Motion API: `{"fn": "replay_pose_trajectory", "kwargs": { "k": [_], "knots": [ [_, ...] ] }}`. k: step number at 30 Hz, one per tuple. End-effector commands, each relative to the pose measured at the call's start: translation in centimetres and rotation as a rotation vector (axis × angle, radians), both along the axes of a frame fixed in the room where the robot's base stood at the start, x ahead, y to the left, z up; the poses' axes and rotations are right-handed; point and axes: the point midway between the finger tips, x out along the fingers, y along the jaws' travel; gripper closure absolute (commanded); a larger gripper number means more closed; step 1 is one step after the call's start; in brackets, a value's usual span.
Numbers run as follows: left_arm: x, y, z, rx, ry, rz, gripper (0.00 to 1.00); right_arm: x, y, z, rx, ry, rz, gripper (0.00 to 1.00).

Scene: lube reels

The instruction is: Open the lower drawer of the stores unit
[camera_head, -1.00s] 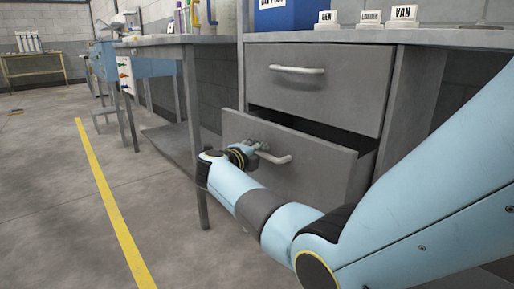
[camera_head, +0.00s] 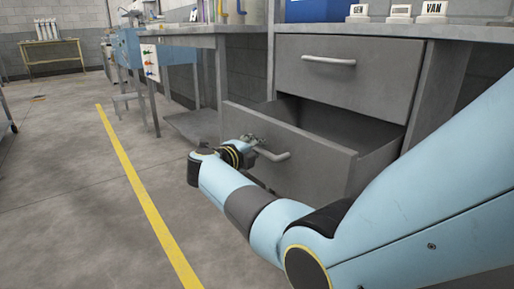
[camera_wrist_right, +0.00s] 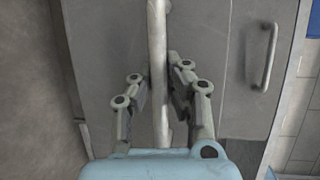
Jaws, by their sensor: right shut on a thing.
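The grey stores unit (camera_head: 440,95) stands at the right in the head view. Its lower drawer (camera_head: 300,160) is pulled well out, with its dark inside showing from above. Its upper drawer (camera_head: 345,85) is shut. My right gripper (camera_head: 254,146) is shut on the lower drawer's pale bar handle (camera_head: 274,156). In the right wrist view the two fingers of my right gripper (camera_wrist_right: 158,100) lie either side of the handle (camera_wrist_right: 157,50), against the grey drawer front (camera_wrist_right: 100,50). The upper handle (camera_wrist_right: 268,55) shows to the right there. My left gripper is not in view.
The worktop (camera_head: 470,32) above carries a blue box (camera_head: 318,10) and small signs marked GEN (camera_head: 359,10) and VAN (camera_head: 433,10). A bench leg (camera_head: 221,85) stands left of the drawer. Open concrete floor (camera_head: 80,200) with a yellow line (camera_head: 140,175) lies to the left.

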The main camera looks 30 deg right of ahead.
Motion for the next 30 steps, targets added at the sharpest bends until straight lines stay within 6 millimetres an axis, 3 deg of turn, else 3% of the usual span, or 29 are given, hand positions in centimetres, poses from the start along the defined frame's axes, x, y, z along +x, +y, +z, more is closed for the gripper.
{"fn": "replay_pose_trajectory", "kwargs": {
  "k": [1, 3, 9, 17, 30],
  "knots": [
    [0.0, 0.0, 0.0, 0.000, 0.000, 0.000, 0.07, -0.2, 0.0, -0.4, 0.001, 0.009, -0.002, 1.00],
    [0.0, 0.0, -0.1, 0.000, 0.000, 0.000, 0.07, -0.2, 0.0, -0.4, 0.001, 0.009, -0.002, 0.85],
    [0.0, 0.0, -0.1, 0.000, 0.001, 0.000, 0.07, -0.1, 0.0, -0.2, 0.001, 0.005, -0.001, 0.62],
    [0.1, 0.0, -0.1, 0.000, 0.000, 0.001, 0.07, -0.1, 0.2, -0.1, 0.001, 0.003, 0.000, 0.62],
    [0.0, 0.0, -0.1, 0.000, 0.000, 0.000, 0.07, -3.1, 5.9, 1.0, 0.002, 0.005, 0.000, 0.62]
  ]
}}
